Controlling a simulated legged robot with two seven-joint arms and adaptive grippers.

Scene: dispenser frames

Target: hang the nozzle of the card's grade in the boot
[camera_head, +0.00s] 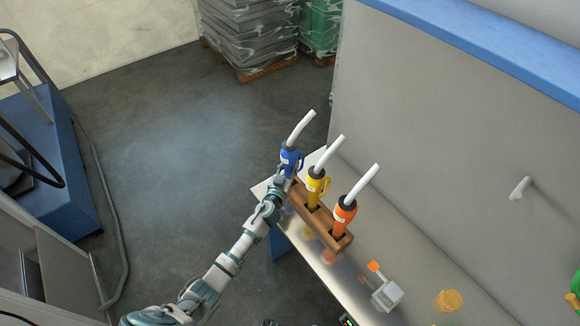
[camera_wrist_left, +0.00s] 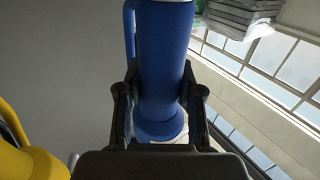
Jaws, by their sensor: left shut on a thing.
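Three nozzles with white spouts pointing up are in a row at a brown wooden rack (camera_head: 325,229): blue (camera_head: 291,160), yellow (camera_head: 315,188) and orange (camera_head: 343,217). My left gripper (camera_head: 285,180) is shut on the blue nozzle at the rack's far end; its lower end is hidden. The left wrist view shows the blue body (camera_wrist_left: 165,60) between the two fingers (camera_wrist_left: 160,110), with part of the yellow nozzle (camera_wrist_left: 28,160) at lower left. A pale fitting (camera_head: 520,187), perhaps the boot, sticks out from the grey wall.
The rack stands on a light metal counter (camera_head: 420,312) along the grey wall (camera_head: 430,120). A yellow round object (camera_head: 449,300) lies nearer the wall. Wrapped pallets (camera_head: 250,35) stand far back. The floor left of the counter is open.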

